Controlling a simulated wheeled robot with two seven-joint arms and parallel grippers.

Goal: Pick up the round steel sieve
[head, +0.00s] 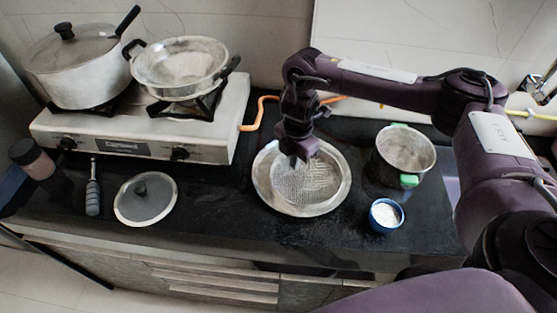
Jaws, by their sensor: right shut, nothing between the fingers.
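The round steel sieve (318,199) lies on the black counter, right of the stove. It has a wide shiny rim and a mesh middle. My right gripper (293,161) points down over the far part of the sieve and hides a bit of its mesh and rim. The gripper is shut and holds nothing. I cannot tell whether its tips touch the mesh. My left gripper is not in view.
Right of the sieve stand a steel pot (405,150) with green handles and a small blue bowl (386,214) of white stuff. A lid (146,199) lies left. The stove (140,136) bears a covered pot (75,68) and a pan (180,66). An orange hose (257,112) runs behind.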

